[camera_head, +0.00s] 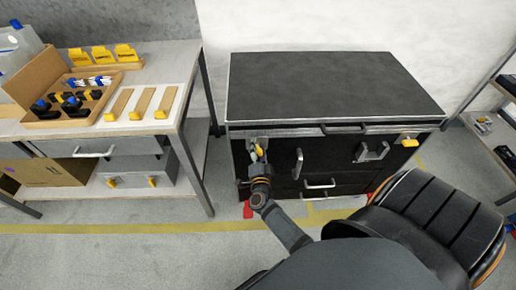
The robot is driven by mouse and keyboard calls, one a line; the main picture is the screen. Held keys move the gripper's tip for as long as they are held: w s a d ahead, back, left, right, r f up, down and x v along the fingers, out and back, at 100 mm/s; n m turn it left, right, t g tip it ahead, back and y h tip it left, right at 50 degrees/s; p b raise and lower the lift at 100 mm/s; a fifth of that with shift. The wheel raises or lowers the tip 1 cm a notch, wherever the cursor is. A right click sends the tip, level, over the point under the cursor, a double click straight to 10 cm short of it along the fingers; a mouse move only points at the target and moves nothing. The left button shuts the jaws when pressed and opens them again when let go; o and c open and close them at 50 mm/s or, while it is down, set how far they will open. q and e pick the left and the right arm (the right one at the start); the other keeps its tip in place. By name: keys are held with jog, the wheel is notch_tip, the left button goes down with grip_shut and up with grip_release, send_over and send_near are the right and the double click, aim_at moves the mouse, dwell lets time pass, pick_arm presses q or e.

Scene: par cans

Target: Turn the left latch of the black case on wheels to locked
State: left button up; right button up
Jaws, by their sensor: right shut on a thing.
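The black case (330,85) stands by the white wall with its lid down. Its left latch (258,150) is yellow and sits high on the front face at the left, partly hidden by my gripper. My right gripper (259,160) is at the left latch, shut on it, with the arm reaching up from the lower right. The case's right latch (410,142) is also yellow and lies roughly level. The exact angle of the left latch is hard to tell. My left gripper does not show.
The case front has a silver handle (320,184) and a grey bracket (371,152). A workbench (150,125) at the left holds a wooden tray (62,122) and yellow blocks (101,53). A shelf (490,128) stands at the right. Floor in front is partly clear.

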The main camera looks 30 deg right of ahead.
jog(key=m+b, duration=0.1)
jog(key=m, duration=0.4)
jog(key=shift+f, duration=0.15)
jog(key=shift+m, duration=0.3)
dwell(0.4)
jog(key=o, duration=1.2)
jog(key=shift+c, duration=0.2)
